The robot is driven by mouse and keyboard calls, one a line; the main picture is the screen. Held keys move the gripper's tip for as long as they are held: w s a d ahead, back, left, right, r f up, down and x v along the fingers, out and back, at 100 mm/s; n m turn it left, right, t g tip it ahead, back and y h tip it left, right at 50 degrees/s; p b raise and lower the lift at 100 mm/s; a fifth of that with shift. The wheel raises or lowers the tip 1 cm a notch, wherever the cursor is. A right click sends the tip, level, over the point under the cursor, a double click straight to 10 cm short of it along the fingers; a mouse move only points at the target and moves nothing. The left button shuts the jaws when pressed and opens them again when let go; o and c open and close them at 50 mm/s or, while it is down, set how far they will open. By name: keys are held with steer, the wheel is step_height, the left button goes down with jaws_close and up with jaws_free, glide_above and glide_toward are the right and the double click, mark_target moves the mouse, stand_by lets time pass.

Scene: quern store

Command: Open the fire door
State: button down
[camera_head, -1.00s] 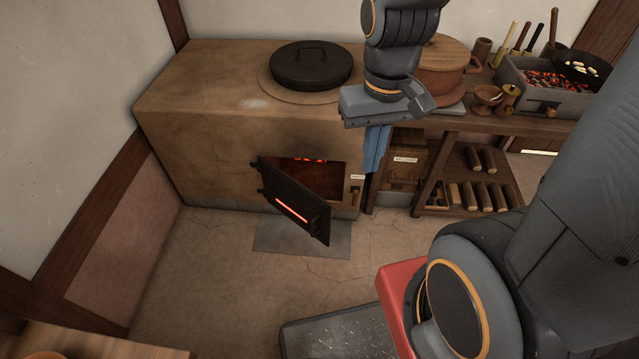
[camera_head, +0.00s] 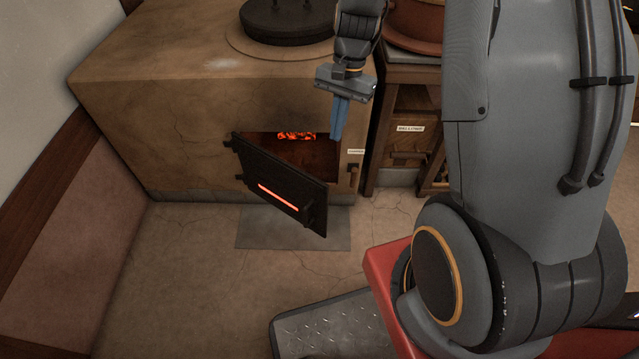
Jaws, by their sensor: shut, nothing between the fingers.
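The fire door (camera_head: 280,185) is a dark iron door with a glowing orange slot, on the front of the clay stove (camera_head: 180,120). My gripper (camera_head: 336,136) points down in front of the upper right of the opening, above and behind the door's free edge. Its blue fingers are shut and empty, and appear apart from the door.
A black lidded pot (camera_head: 288,20) sits on the stove top. A wooden shelf unit (camera_head: 405,120) stands to the right of the stove. A grey plate (camera_head: 295,230) lies on the floor below the door, with clear floor to its left.

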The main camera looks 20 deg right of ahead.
steer(key=a+f+b, duration=0.2)
steer(key=f, duration=0.5)
steer(key=s+a+f+m+b, duration=0.1)
steer(key=a+f+b, duration=0.1)
steer(key=f, duration=0.6)
steer(key=shift+s+a+f+b, duration=0.15)
steer(key=shift+a+b, duration=0.05)
steer(key=shift+b, duration=0.35)
steer(key=shift+a+m, duration=0.1)
steer(key=shift+m, duration=0.2)
